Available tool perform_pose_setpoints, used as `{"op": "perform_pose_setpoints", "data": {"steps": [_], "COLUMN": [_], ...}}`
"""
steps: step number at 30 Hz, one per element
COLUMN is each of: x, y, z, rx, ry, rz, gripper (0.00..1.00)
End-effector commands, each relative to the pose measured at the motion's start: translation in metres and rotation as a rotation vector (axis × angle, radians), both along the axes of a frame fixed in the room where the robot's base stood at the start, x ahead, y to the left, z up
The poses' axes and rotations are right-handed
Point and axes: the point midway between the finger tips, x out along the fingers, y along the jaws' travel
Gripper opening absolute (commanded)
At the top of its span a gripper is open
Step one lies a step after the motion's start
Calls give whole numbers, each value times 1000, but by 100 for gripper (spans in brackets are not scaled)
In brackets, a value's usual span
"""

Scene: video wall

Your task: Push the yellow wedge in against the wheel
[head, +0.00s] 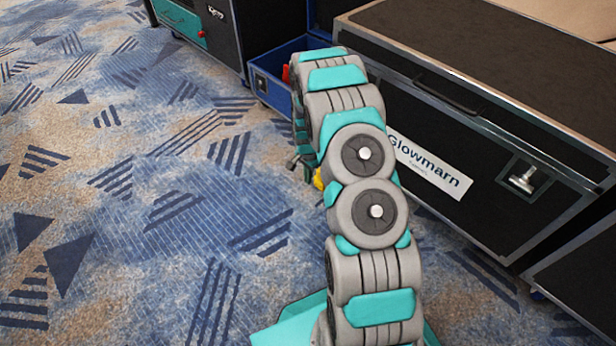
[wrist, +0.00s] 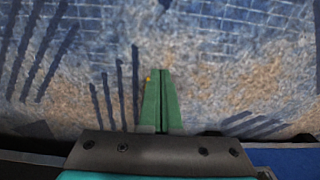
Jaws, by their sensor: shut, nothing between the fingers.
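A small bit of yellow, likely the yellow wedge (head: 318,180), shows in the head view at the foot of the black Glowmarn case, mostly hidden behind my arm. My gripper (head: 295,162) is low near the floor just left of it, largely covered by my arm. In the wrist view my gripper's green fingers (wrist: 158,74) are shut together, with nothing between them, over the carpet. A tiny yellow speck shows at the left finger's edge there; I cannot tell whether it touches. The wheel is not visible behind my arm.
The black case (head: 480,130) stands on the right. A blue open bin (head: 268,92) with something red in it sits beyond my arm, beside another dark case (head: 225,40). The patterned carpet (head: 120,230) on the left is clear.

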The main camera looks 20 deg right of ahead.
Motion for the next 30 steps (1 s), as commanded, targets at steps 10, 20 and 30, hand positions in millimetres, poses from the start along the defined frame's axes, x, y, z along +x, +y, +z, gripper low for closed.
{"op": "perform_pose_setpoints", "data": {"steps": [10,20,30], "x": [-2,10,12], "y": [1,-28,-37], "z": [-59,-81,-81], "rx": [1,0,1], "ry": [5,-3,3], "rz": [0,-3,1], "gripper": [0,0,0]}}
